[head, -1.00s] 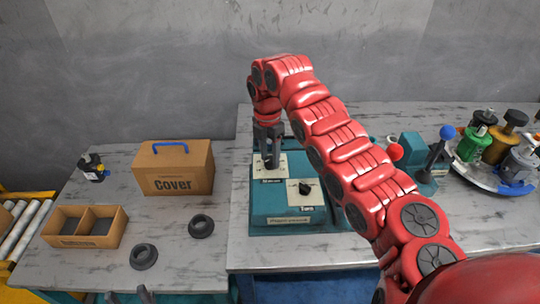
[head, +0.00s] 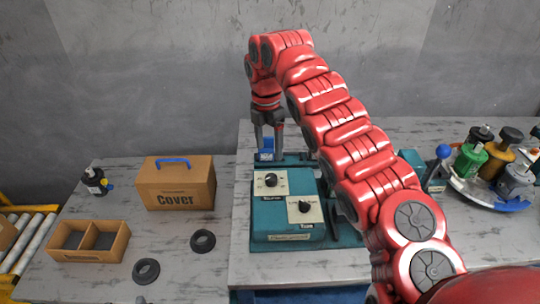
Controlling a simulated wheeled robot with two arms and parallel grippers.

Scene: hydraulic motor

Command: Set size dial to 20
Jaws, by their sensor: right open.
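A teal machine box (head: 288,240) stands on the table with two dials on pale plates. The upper dial (head: 270,180) has a black knob; the lower dial (head: 304,207) has another. Their labels and scale marks are too small to read, so I cannot tell which is the size dial or its setting. My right gripper (head: 269,149) is open, pointing down, above and behind the upper dial and apart from it. A blue part shows between its fingers, apparently behind them. Only a small grey tip of what looks like my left gripper (head: 141,300) shows at the bottom edge.
A cardboard Cover box (head: 176,188), a divided carton (head: 89,241), a small dark bottle (head: 94,181) and two black rings (head: 203,241) (head: 146,271) lie on the left. A blue-knobbed lever (head: 443,152) and a round tray (head: 488,199) of coloured parts stand right.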

